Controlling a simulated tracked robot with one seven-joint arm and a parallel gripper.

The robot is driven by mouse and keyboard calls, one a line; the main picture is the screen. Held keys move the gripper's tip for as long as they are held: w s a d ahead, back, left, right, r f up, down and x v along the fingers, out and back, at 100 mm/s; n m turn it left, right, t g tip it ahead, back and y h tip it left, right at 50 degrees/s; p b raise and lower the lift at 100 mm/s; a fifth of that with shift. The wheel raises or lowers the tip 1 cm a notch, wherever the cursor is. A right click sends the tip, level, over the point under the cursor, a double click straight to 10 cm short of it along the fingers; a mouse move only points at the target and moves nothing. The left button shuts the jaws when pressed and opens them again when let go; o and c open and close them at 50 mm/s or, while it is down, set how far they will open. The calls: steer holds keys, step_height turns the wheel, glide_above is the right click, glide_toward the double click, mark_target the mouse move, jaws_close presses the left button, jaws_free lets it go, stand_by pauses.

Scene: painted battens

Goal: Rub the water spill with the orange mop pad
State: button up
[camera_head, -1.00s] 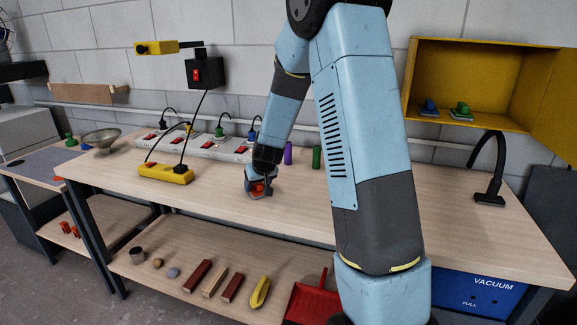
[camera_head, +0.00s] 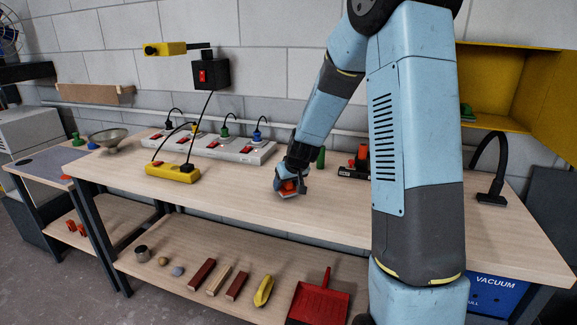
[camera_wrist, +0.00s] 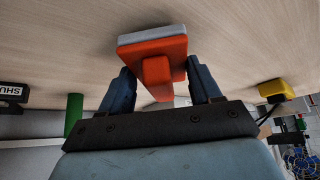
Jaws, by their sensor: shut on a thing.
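The orange mop pad (camera_head: 287,188) is a small orange block with a grip and a pale pad face underneath. It also shows large in the wrist view (camera_wrist: 140,50). My gripper (camera_head: 291,176) is shut on its grip, with one finger on each side. The pad is tilted in the head view, low over the middle of the workbench top (camera_head: 230,203); I cannot tell whether it touches the wood. I cannot make out the water spill in either view.
Behind are a white power strip (camera_head: 230,152), a yellow one (camera_head: 172,172), a green cylinder (camera_head: 320,158) and a black device (camera_head: 350,172). A black hose (camera_head: 490,190) stands right. A yellow cabinet (camera_head: 500,75) is partly behind my arm. The front bench top is clear.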

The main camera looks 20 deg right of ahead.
steer(key=shift+s+r, duration=0.1)
steer(key=shift+r, duration=1)
steer(key=shift+a+r, duration=0.2)
steer(key=shift+r, duration=2.05)
